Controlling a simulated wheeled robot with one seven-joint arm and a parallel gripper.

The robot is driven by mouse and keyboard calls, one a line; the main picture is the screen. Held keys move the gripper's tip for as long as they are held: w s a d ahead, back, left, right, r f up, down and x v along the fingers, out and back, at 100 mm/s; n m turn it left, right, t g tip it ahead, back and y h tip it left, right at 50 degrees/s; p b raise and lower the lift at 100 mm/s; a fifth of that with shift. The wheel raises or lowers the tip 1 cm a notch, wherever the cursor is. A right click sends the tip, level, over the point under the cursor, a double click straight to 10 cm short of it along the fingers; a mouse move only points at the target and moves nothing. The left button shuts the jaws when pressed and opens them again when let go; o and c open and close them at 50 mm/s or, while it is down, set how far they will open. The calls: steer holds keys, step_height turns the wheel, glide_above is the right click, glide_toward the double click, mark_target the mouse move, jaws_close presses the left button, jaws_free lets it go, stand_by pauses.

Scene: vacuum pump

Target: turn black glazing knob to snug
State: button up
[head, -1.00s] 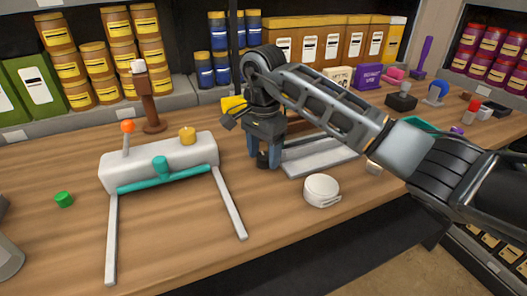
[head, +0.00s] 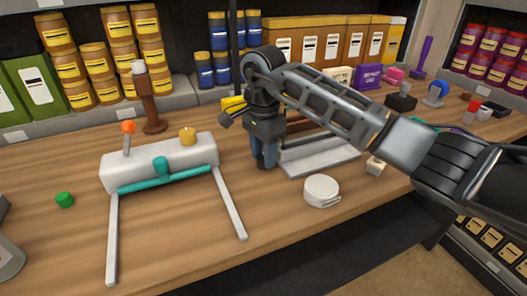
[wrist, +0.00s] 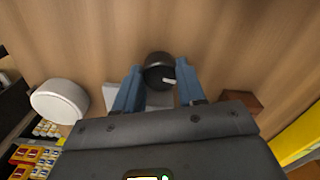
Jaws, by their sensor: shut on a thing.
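The black knob (wrist: 160,72) is a short round cylinder with a small white mark on its top, seen in the wrist view. My gripper (wrist: 158,82) has its two blue fingers on either side of it, shut on it. In the head view my gripper (head: 264,158) points down at the wooden bench, beside a flat light grey plate (head: 325,161). There the fingers hide the knob. Part of a pale grey piece shows between the fingers in the wrist view.
A white round puck (head: 321,189) lies right of my gripper. A white block with a teal bar (head: 163,177) and two long legs stands to the left. Bare bench lies in front.

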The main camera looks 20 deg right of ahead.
steer(key=m+p, duration=0.1)
steer(key=m, duration=0.4)
steer(key=m+p, duration=0.1)
steer(key=m, duration=0.4)
steer(key=shift+w+m, duration=0.1)
steer(key=shift+m, duration=0.3)
stand_by(0.3)
steer(key=o, duration=1.1)
steer(key=shift+c, duration=0.2)
steer(key=shift+r+b, duration=0.5)
steer(key=shift+r, duration=3.4)
